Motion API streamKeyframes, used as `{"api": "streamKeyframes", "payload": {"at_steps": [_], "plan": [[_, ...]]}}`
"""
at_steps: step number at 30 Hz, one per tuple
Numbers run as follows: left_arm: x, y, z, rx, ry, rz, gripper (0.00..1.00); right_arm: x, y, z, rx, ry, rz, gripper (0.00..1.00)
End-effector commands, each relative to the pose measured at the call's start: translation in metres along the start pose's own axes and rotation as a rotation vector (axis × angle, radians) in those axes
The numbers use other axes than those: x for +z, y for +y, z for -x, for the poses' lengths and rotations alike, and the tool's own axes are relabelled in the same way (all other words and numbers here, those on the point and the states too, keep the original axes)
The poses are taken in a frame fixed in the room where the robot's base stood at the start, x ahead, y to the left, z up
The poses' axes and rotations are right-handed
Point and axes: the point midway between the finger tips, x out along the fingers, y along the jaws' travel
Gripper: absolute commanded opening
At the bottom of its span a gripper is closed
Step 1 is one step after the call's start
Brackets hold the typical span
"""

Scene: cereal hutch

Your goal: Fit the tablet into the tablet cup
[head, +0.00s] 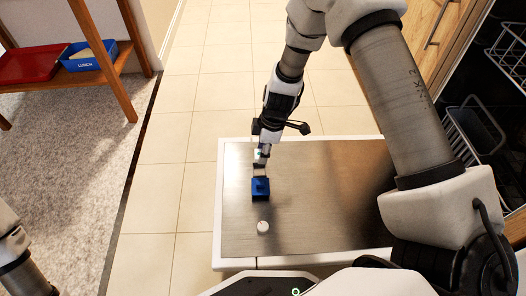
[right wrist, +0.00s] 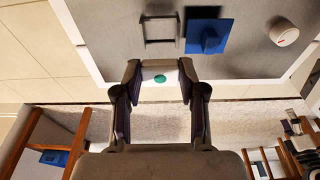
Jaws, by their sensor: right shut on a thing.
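The white tablet (right wrist: 173,69) with a green dot is between the fingers of my right gripper (right wrist: 160,82), which is shut on it. In the head view my right gripper (head: 261,152) is low over the steel panel. The tablet cup (right wrist: 146,30) looks like a square grey frame, with a blue flap (right wrist: 208,34) right beside it. In the right wrist view the cup lies just beyond the tablet, apart from it in the picture; the height between them is hard to judge. The blue flap (head: 261,190) also shows in the head view. My left gripper is out of view.
A round white cap (head: 263,228) sits on the steel panel (head: 318,190) near the blue flap. Wire racks (head: 477,130) stand at the right. A shelf with a red tray (head: 28,64) and a blue lunch box (head: 88,56) is at the upper left.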

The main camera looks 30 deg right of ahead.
Motion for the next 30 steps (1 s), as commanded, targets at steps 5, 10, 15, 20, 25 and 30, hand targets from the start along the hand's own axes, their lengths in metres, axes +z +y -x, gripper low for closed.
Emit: {"api": "streamKeyframes", "payload": {"at_steps": [5,10,15,20,25,30], "plan": [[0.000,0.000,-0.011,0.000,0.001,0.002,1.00,0.002,0.000,-0.013,0.000,0.000,-0.001,0.22],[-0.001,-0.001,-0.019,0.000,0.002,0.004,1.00,0.004,0.000,-0.024,0.000,0.000,-0.001,0.22],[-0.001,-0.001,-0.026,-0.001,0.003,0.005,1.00,0.005,0.000,-0.034,0.000,-0.001,-0.001,0.22],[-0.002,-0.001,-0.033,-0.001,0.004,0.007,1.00,0.007,-0.001,-0.043,0.000,-0.001,-0.002,0.22],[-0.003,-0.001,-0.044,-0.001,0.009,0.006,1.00,0.008,0.000,-0.052,0.000,0.000,-0.001,0.22],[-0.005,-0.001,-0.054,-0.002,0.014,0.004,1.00,0.009,0.000,-0.060,0.000,0.000,-0.001,0.22]]}}
